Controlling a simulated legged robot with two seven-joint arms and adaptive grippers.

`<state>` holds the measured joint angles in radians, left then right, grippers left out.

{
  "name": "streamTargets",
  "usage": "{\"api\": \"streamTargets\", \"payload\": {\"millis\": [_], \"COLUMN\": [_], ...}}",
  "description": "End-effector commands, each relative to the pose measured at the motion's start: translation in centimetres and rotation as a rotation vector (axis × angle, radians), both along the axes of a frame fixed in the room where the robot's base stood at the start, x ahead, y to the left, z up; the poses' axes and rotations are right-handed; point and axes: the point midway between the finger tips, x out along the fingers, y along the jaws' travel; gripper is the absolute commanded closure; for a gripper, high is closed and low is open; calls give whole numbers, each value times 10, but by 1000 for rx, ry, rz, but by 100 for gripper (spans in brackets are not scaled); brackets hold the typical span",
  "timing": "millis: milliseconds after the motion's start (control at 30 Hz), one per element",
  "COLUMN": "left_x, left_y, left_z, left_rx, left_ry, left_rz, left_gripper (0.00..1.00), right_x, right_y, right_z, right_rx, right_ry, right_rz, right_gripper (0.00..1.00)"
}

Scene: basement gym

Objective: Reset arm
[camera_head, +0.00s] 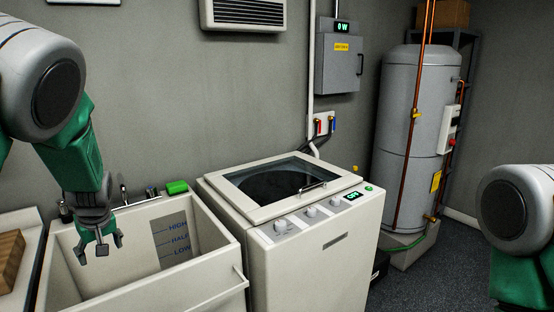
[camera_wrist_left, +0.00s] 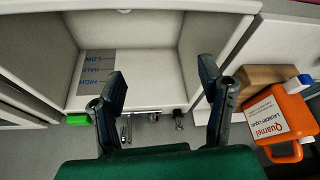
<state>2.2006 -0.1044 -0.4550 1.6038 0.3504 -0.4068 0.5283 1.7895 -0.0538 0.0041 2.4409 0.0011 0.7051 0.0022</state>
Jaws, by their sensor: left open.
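My left gripper (camera_head: 101,243) hangs down over the open white utility sink (camera_head: 205,270), near its back left part, with its fingers apart and nothing between them. In the left wrist view the two dark fingers (camera_wrist_left: 166,95) are spread wide, and the sink (camera_wrist_left: 190,70) with its level markings lies beyond them. In the head view part of my right arm shows at the right edge, but its gripper is out of the picture.
A top-loading washer (camera_head: 300,230) with a closed glass lid stands right of the sink. A green block (camera_head: 177,187) and faucet sit at the sink's back edge. An orange laundry liquid jug (camera_wrist_left: 279,115) and wooden box (camera_head: 10,255) are at the left. A water heater (camera_head: 405,140) stands behind right.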

Motion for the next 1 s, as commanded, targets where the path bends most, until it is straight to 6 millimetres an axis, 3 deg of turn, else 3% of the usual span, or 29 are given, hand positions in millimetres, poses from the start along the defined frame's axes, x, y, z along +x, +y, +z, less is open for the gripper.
{"api": "streamTargets", "payload": {"millis": [267,567,667,767,900,1000], "left_x": [-26,-78,-106,-147,-226,-280], "left_y": [3,-30,-46,-64,-99,-128], "left_z": [-57,-130,-166,-212,-278,-309], "left_rx": [6,39,47,41,-3,-51], "left_ry": [52,136,179,231,302,330], "left_rz": [-69,-214,-293,-404,-610,-755], "left_gripper": [37,37,37,37,37,37], "right_x": [0,0,0,0,0,-1], "right_y": [1,1,1,1,1,1], "right_z": [-11,-29,-38,-51,-74,-88], "right_rx": [1,1,1,0,0,0], "right_ry": [0,0,0,0,0,1], "right_rz": [1,2,1,1,0,0], "right_gripper": [100,100,100,100,100,100]}}
